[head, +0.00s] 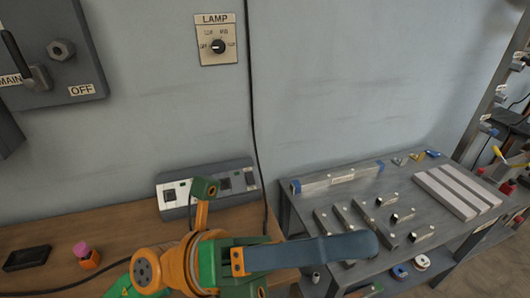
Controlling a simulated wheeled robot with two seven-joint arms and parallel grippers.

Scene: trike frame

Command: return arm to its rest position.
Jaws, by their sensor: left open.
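My left arm comes in from the bottom left, with orange and green joints. Its gripper (350,245) is open and seen from the side, with a long blue-grey finger reaching right. No object shows between its fingers. In the picture it overlaps the gap between the wooden bench and the grey table and covers the table's near left part. I cannot tell its height above them. My right gripper is not in view.
A grey power box (240,180) stands on the wooden bench (110,225) against the wall. A black object (27,258) and an orange-and-pink item (86,256) lie at left. The grey table (330,168) carries several metal bars and a slatted pale block (457,192).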

